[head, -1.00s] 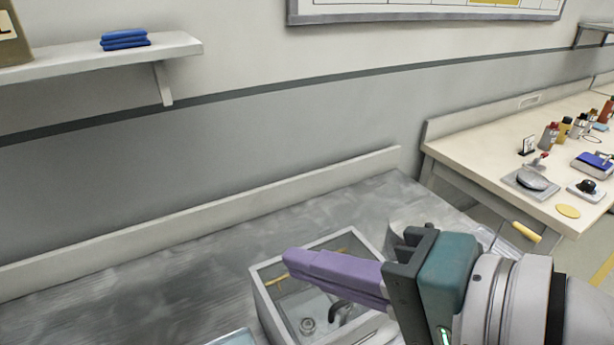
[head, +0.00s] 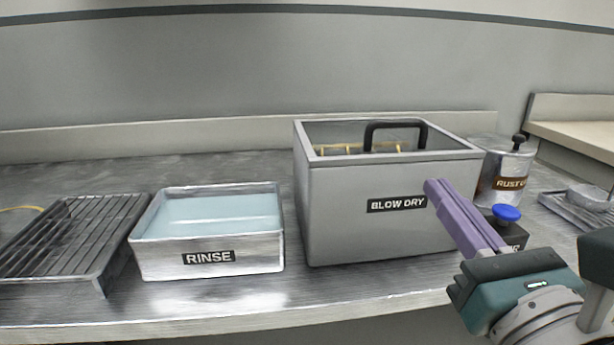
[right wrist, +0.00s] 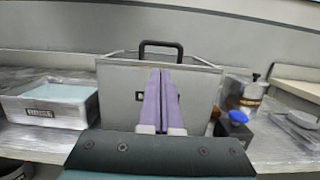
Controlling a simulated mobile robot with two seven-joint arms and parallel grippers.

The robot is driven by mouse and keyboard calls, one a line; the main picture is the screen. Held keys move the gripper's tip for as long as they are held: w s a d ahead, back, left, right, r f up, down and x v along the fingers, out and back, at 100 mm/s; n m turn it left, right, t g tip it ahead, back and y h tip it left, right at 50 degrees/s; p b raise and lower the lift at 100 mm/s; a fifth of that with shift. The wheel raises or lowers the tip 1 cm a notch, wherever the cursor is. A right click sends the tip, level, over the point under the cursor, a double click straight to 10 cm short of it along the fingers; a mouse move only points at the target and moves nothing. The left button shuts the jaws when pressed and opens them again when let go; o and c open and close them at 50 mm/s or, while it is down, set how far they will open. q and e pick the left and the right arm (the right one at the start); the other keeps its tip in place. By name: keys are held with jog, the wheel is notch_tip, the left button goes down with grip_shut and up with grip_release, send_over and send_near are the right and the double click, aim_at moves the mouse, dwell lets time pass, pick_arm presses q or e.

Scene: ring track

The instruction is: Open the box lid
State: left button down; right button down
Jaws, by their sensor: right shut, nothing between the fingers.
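A grey box labelled BLOW DRY (head: 345,215) stands on the metal bench, right of centre in the head view. Its top frame holds a clear lid with a black handle (head: 396,127) standing up from it. The lid looks closed. My right gripper (head: 432,186) is shut and empty, its purple fingers in front of the box's front wall, near the right end of the label. In the right wrist view my fingers (right wrist: 160,72) point at the box front (right wrist: 120,85), below the handle (right wrist: 161,45). I cannot tell whether they touch the wall. My left gripper is not in view.
A RINSE tray (head: 160,252) of pale blue liquid and a wire rack (head: 75,235) stand left of the box. A blue-knobbed black block (head: 507,214) and a metal pot labelled RUST (head: 505,170) stand close to its right. The bench front edge is clear.

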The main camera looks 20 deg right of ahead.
aim_at(378, 123)
jog(key=p+x, duration=0.1)
jog(key=x, duration=0.9)
jog(key=shift+r, duration=0.15)
